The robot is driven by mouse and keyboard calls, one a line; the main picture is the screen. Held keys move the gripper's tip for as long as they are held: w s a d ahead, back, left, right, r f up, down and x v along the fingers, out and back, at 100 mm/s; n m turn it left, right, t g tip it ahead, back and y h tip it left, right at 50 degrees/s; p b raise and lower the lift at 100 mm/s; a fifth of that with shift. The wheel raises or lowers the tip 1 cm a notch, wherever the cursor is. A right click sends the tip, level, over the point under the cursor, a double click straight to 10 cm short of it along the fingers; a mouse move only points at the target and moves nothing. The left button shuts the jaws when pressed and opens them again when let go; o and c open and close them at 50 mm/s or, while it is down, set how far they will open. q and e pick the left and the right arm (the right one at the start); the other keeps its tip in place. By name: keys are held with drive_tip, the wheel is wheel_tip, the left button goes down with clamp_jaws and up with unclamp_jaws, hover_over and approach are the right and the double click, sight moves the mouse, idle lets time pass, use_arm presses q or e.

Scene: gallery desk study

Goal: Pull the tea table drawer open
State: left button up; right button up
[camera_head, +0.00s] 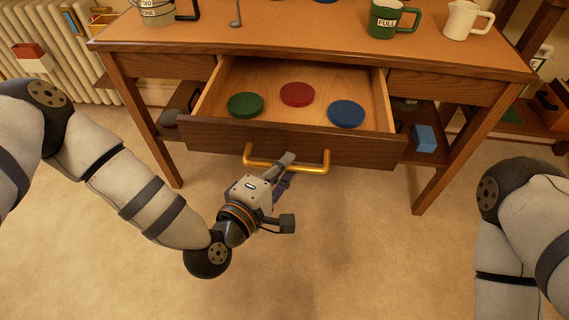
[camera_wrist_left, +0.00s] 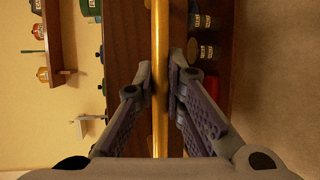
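The tea table (camera_head: 310,45) stands in front of me, and its drawer (camera_head: 350,149) is pulled out, with the inside showing. A green disc (camera_head: 245,105), a red disc (camera_head: 297,94) and a blue disc (camera_head: 346,114) lie in the drawer. A gold bar handle (camera_head: 312,167) is on the drawer front. My left gripper (camera_head: 287,160) is at the handle, left of its middle. In the left wrist view the fingers (camera_wrist_left: 160,85) are closed on both sides of the gold bar (camera_wrist_left: 160,40). My right arm shows at the right edge, but its gripper is out of view.
A green mug (camera_head: 385,20) marked FULL, a cream jug (camera_head: 462,18) and a grey pot (camera_head: 155,12) stand on the table top. A blue block (camera_head: 424,138) sits on the lower shelf at right. The carpet (camera_head: 350,250) in front is clear.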

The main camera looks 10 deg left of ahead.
use_arm(q)
drive_tip(key=o, duration=0.4)
drive_tip(key=v, duration=1.2)
drive_tip(key=s+f+m+g+y+p, duration=0.1)
drive_tip(key=s+f+m+g+p, duration=0.25)
drive_tip(key=s+m+g, duration=0.35)
drive_tip(key=s+f+m+g+p, duration=0.25)
drive_tip(key=s+f+g, duration=0.2)
drive_tip(key=s, duration=0.55)
drive_tip(key=s+a+m+g+y, duration=0.1)
drive_tip(key=s+a, duration=0.3)
drive_tip(key=s+a+m+g+y+p, duration=0.1)
drive_tip(key=s+a+m+g+y, duration=0.1)
drive_tip(key=s+a, duration=0.2)
drive_tip(key=s+a+m+g+y, duration=0.1)
drive_tip(key=s+a+g+y, duration=0.1)
drive_tip(key=s+a, duration=0.2)
drive_tip(key=shift+s+a+m+g+p, duration=0.25)
drive_tip(key=shift+s+a+p, duration=0.05)
drive_tip(key=shift+s+a, duration=0.1)
use_arm(e)
drive_tip(key=w+r+t, duration=0.3)
drive_tip(key=w+r, duration=0.4)
drive_tip(key=r, duration=0.1)
drive_tip(key=shift+w+r, duration=0.25)
